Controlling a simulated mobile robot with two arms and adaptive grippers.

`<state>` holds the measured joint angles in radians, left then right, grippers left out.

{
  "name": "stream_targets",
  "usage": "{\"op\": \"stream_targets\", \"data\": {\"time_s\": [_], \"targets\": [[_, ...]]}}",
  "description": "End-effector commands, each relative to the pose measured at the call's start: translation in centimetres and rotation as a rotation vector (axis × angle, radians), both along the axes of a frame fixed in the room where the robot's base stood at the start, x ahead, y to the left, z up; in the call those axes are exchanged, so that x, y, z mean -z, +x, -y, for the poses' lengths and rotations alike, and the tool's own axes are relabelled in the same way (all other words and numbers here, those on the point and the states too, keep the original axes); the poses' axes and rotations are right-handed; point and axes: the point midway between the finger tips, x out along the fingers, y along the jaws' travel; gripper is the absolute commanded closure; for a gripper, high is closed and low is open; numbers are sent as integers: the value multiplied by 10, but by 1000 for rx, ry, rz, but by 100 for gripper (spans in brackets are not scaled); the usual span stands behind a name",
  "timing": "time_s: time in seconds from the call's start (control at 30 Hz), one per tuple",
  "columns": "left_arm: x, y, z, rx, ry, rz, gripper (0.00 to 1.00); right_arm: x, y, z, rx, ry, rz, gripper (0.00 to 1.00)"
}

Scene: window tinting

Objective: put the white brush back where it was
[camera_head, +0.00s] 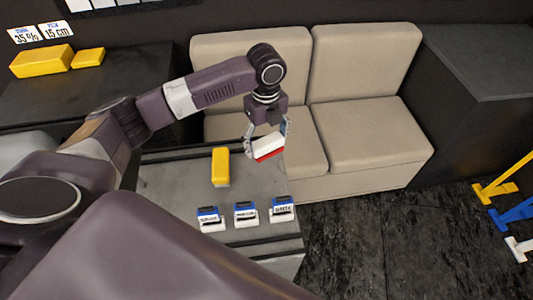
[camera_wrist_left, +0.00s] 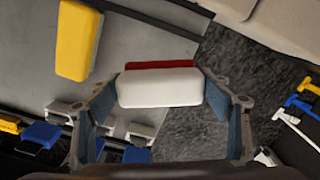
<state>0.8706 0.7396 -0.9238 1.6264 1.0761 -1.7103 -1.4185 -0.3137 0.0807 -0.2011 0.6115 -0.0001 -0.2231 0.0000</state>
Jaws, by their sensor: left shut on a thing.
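The white brush (camera_head: 264,146), a white block with a red strip along one long side, is held in my left gripper (camera_head: 266,141). In the left wrist view the white brush (camera_wrist_left: 160,90) lies crosswise between the two fingers of my left gripper (camera_wrist_left: 163,88), one at each end. In the head view it hangs near the right edge of the grey low table (camera_head: 260,185), in front of the sofa. Whether it touches the table is hard to tell. My right gripper is not in view.
A yellow block (camera_head: 220,167) stands on the table left of the brush. Several blue-topped labelled holders (camera_head: 245,214) line the front of the table. A beige sofa (camera_head: 365,135) is behind. Yellow, blue and white tools (camera_head: 510,212) stand at the far right. Larger yellow blocks (camera_head: 42,61) lie on a dark counter.

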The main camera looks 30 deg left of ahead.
Motion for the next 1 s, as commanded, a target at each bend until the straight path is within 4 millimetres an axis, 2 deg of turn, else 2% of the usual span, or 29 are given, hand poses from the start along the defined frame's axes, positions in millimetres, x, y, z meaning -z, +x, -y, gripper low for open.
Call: {"op": "stream_targets", "data": {"time_s": [0.1,0.23,0.53,0.67,0.93,0.97,1.0], "targets": [[18,-1,0,0,0,-2,48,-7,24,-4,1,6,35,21],[28,0,0,-1,1,1,48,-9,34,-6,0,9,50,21],[67,-1,0,0,0,-1,48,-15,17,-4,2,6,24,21],[71,0,0,0,0,1,48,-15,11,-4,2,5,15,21],[74,0,0,0,0,1,48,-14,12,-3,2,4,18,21],[73,0,0,0,0,1,26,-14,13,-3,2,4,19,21],[73,0,0,0,0,1,22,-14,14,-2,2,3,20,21]]}}
